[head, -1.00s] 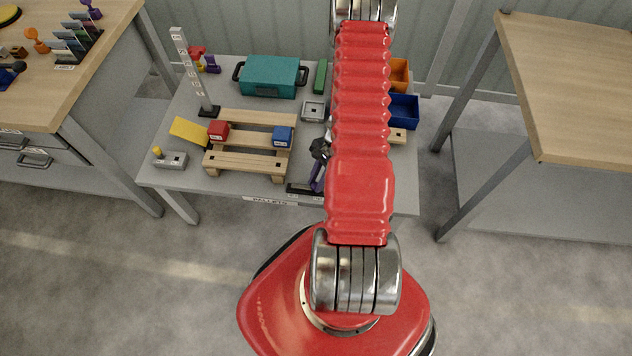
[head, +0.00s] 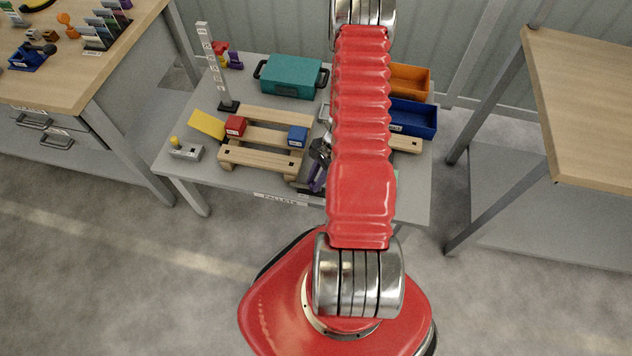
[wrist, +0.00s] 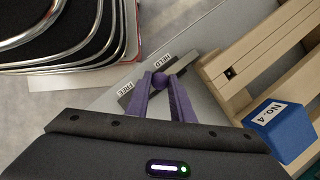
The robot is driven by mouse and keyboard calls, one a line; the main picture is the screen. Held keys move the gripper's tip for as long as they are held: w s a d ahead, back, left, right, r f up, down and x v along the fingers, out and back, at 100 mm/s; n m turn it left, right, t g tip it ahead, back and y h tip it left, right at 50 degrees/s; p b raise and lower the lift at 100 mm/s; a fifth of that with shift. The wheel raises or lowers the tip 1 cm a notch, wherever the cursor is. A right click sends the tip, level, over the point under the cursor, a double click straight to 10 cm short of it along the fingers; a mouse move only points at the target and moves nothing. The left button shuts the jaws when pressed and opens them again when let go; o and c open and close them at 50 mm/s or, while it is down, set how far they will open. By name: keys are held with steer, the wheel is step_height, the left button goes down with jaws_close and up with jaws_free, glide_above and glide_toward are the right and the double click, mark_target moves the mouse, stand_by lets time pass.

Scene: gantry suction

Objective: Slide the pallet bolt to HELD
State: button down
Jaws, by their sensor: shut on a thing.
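In the wrist view, the pallet bolt's dark plate (wrist: 182,66) lies on the grey table, with a FREE label at its left end and a HELD label at its upper right. The purple fingertips of my gripper (wrist: 160,84) are shut on the knob. In the head view, my gripper (head: 317,178) is low at the front of the table, right of the wooden pallet (head: 262,160). My arm and gripper partly hide the bolt there.
The pallet carries a red block (head: 235,126) and a blue No. 4 block (head: 298,136). A teal case (head: 291,76), an orange bin (head: 411,79) and a blue bin (head: 413,117) stand behind. A yellow-knobbed switch box (head: 186,150) sits at left. Benches flank the table.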

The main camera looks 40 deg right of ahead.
steer(key=shift+w+a, duration=0.1)
steer(key=shift+a, duration=0.1)
steer(key=c, duration=1.5)
jaws_free()
steer(key=shift+d, duration=0.1)
steer(key=shift+c, duration=0.2)
steer(key=v, duration=1.3)
steer(key=shift+d+r, duration=0.15)
steer(key=shift+r, duration=0.2)
